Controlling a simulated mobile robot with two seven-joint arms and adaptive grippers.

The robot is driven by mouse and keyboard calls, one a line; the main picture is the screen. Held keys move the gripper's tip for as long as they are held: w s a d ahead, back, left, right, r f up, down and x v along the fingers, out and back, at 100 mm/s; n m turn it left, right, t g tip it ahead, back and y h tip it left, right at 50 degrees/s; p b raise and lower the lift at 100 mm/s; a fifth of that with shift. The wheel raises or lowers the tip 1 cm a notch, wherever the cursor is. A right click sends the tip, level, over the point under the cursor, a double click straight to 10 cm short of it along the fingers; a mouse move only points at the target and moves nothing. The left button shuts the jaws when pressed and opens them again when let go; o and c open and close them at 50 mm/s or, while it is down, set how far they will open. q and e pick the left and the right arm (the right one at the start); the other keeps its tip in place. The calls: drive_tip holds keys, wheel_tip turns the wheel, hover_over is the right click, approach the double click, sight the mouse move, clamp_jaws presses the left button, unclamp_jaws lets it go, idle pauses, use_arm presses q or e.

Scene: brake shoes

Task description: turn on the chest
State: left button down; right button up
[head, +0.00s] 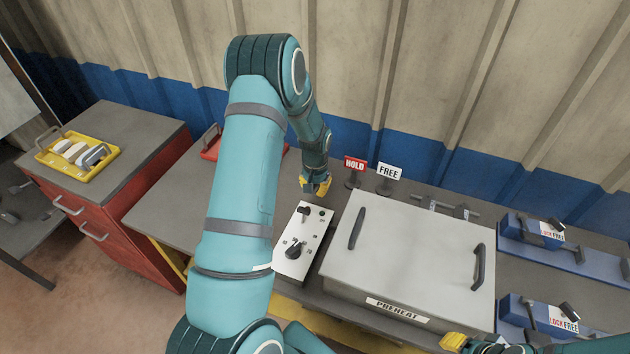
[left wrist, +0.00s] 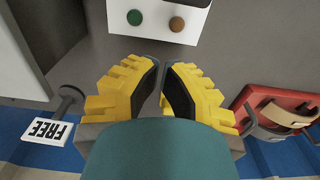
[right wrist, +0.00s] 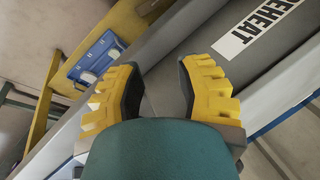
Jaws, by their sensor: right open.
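The chest (head: 405,255) is a grey-white box with a closed lid, two dark handles and a PREHEAT label on its front. A white control panel (head: 312,232) with two black knobs stands left of it; the large knob (head: 293,250) is nearer the front. The left wrist view shows the panel's end (left wrist: 160,32) with a green and a brown round spot. My left gripper (head: 318,187) is just behind the panel, apart from it, its fingertips nearly together with nothing between them. My right gripper (right wrist: 160,65) is open and empty by the chest's front right corner, near the PREHEAT label (right wrist: 262,22).
HOLD (head: 355,165) and FREE (head: 389,172) signs stand behind the chest. Blue fixtures (head: 545,240) with levers are on the right. A red tray (head: 212,148) lies partly behind my left arm. A yellow tray (head: 50,158) with pale parts is on the red cabinet (head: 120,220).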

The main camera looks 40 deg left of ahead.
sight(303, 216)
use_arm(q)
wheel_tip(303, 216, down, 4)
drive_tip(key=shift+r, duration=0.15)
drive_tip(key=shift+s+d, duration=0.1)
drive_tip(key=shift+s, duration=0.15)
drive_tip(key=shift+s+d+r+p, duration=0.15)
drive_tip(key=shift+s, duration=0.35)
drive_tip(key=shift+s+d+r+p, duration=0.15)
drive_tip(key=shift+s+p, duration=0.05)
drive_tip(key=shift+s, duration=0.25)
drive_tip(key=shift+s+d+r+p, duration=0.15)
drive_tip(key=shift+s, duration=0.35)
